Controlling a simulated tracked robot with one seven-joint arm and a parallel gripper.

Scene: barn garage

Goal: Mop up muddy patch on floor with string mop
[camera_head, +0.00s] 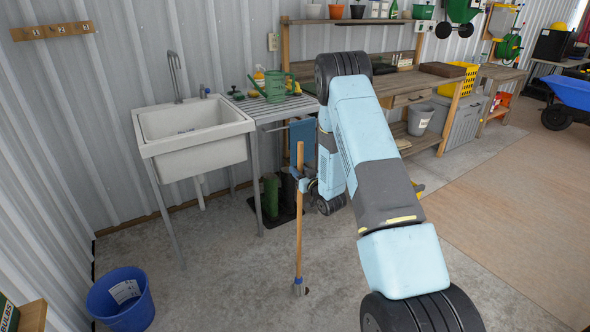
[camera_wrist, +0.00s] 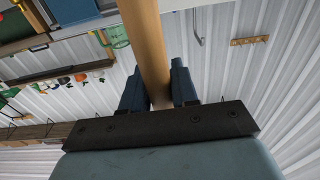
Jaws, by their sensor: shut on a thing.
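The mop's wooden handle (camera_head: 299,225) stands nearly upright in front of the metal side table. My gripper (camera_head: 304,182) is shut on the upper part of the handle. In the wrist view, the handle (camera_wrist: 146,40) runs between the two blue fingers of my gripper (camera_wrist: 158,88).
A white sink (camera_head: 195,150) and a metal side table (camera_head: 275,107) stand along the wall. Green boots (camera_head: 270,198) stand below the table. A blue bucket (camera_head: 122,300) is at lower left. Bare concrete lies between bucket and mop. A workbench (camera_head: 430,143) stands behind my arm.

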